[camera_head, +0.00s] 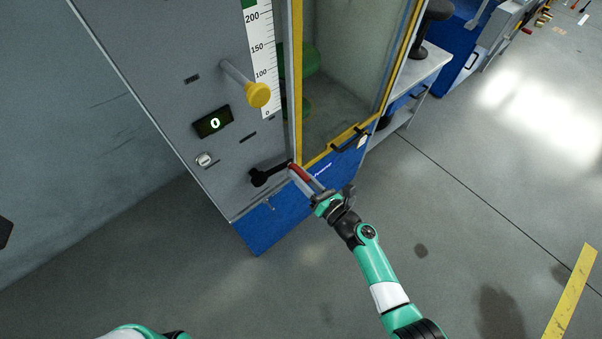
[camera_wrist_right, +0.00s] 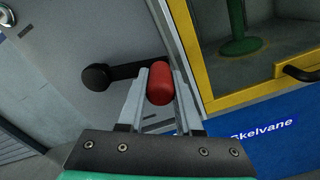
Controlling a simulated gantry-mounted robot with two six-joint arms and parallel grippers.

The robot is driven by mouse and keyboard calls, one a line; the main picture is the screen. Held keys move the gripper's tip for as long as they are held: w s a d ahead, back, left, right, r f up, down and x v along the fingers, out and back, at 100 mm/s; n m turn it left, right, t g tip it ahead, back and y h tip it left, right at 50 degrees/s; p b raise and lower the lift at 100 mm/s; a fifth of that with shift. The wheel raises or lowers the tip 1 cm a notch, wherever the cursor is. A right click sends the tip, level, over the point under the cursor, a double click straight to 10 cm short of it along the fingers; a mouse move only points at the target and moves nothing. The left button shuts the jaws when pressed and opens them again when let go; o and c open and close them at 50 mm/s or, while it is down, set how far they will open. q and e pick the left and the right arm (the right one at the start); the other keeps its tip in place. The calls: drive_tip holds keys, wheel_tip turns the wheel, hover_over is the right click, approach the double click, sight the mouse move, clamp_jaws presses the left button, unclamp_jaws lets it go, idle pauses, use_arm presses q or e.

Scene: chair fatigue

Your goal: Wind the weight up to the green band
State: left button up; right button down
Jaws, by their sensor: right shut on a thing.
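A black crank (camera_head: 268,175) with a red handle (camera_head: 300,172) sits low on the grey front panel of the machine. My right gripper (camera_head: 302,174) is shut on the red handle; in the right wrist view the red handle (camera_wrist_right: 159,84) lies between the two fingers, with the black crank arm (camera_wrist_right: 110,74) reaching left to its hub. A white scale (camera_head: 261,60) marked 0, 100, 150 and 200 runs up the panel, with part of a green band (camera_head: 249,4) at the top edge. A yellow knob (camera_head: 258,95) stands out beside the scale's lower end. My left gripper is not in view.
A small display (camera_head: 213,122) reads 0, above a silver knob (camera_head: 204,160). A yellow-framed door (camera_head: 335,146) with a black handle stands right of the crank. Grey floor (camera_head: 440,220) is open to the right.

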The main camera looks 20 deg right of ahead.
drive_tip(key=shift+f+m, duration=0.3)
drive_tip(key=shift+f, duration=0.25)
drive_tip(key=shift+s, duration=0.1)
drive_tip(key=c, duration=0.6)
unclamp_jaws()
drive_tip(key=shift+r, duration=0.15)
